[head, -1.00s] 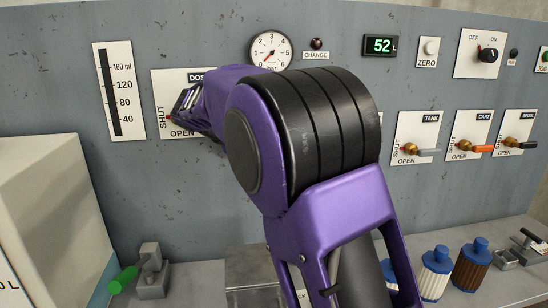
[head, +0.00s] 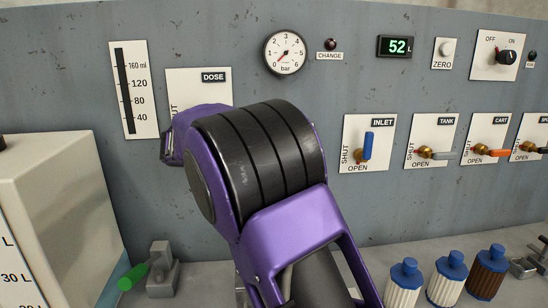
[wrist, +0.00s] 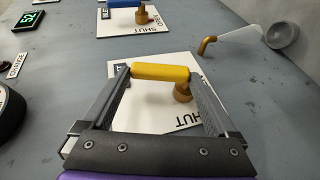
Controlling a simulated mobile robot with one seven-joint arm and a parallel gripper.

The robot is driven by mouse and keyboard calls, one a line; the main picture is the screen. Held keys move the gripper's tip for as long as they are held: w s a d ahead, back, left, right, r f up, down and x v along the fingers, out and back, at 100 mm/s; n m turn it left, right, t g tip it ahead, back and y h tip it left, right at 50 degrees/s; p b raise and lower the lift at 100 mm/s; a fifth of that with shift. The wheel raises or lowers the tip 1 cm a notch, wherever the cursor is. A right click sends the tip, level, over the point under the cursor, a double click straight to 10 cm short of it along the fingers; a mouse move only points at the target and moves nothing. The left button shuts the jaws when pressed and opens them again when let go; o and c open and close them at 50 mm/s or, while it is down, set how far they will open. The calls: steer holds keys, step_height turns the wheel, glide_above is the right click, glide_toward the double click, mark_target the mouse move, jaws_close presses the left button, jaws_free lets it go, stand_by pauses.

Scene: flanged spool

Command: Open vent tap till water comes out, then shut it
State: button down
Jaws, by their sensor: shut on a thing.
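In the wrist view my gripper (wrist: 160,80) is shut on the yellow handle (wrist: 162,73) of a brass tap (wrist: 183,93). The tap sits on a white plate (wrist: 150,118) marked SHUT; its name label is mostly hidden, so I cannot read it as the vent. The handle lies crosswise in this view. Beside the plate, a brass spout (wrist: 207,45) has a pale translucent stream (wrist: 238,34), looking like water, running towards a grey cup (wrist: 283,37). In the head view my arm hides the gripper, this tap and the spout.
The inlet tap (head: 368,147) has an upright blue handle. The tank tap (head: 434,153) and cart tap (head: 490,152) stand to its right. A pressure gauge (head: 285,52) is above my arm. Blue-capped bottles (head: 404,285) stand on the bench at the right.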

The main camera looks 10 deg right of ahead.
jaws_free()
steer(key=p+v, duration=0.2)
steer(key=v, duration=1.5)
steer(key=shift+a, duration=0.2)
